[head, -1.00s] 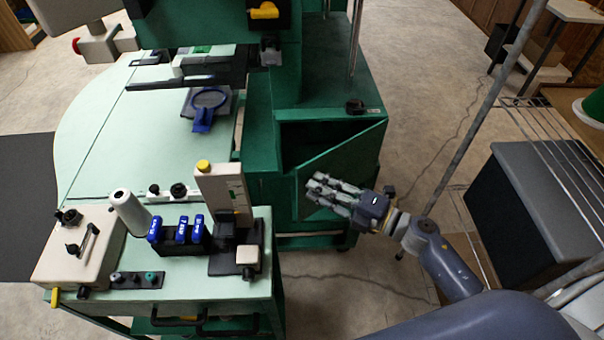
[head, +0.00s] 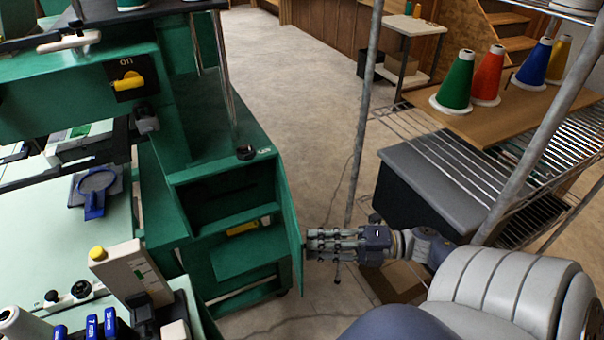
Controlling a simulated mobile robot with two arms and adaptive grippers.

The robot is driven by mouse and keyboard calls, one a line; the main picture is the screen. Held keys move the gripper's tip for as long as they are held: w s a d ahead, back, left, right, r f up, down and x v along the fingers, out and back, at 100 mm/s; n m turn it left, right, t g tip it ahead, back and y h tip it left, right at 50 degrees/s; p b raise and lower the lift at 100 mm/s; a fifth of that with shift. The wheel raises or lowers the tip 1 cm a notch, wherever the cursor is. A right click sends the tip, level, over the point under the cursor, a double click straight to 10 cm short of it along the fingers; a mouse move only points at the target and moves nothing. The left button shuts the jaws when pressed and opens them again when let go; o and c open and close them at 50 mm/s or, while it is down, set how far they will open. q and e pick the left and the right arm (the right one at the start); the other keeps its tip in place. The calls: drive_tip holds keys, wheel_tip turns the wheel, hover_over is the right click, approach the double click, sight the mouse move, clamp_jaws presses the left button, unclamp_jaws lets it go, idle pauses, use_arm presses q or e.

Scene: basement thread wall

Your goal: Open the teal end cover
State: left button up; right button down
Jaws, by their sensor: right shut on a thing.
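The teal end cover (head: 294,235) is a green panel at the right end of the green machine cabinet (head: 178,205). It stands swung out, seen nearly edge-on, and the cabinet's opening (head: 232,200) shows dark inside. My right gripper (head: 310,245) is at the outer face of the cover, its fingers pointing left. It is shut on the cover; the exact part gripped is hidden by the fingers. My left gripper is out of view.
A dark grey box (head: 430,185) stands under a wire rack (head: 450,150) on the right, close to my right arm. A metal post (head: 365,110) rises behind my gripper. Thread cones (head: 455,85) stand on a board at the right. Floor is free behind the cabinet.

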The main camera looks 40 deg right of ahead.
drive_tip(key=shift+w+d+r+t, duration=0.1)
drive_tip(key=shift+d+r+t, duration=0.05)
drive_tip(key=shift+d, duration=0.4)
drive_tip(key=shift+w+d+r+t, duration=0.1)
drive_tip(key=shift+d+t, duration=0.05)
drive_tip(key=shift+d, duration=0.35)
drive_tip(key=c, duration=1.4)
unclamp_jaws()
drive_tip(key=shift+w, duration=0.1)
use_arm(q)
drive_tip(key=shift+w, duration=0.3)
use_arm(e)
drive_tip(key=shift+w+f, duration=0.2)
drive_tip(key=shift+f, duration=0.05)
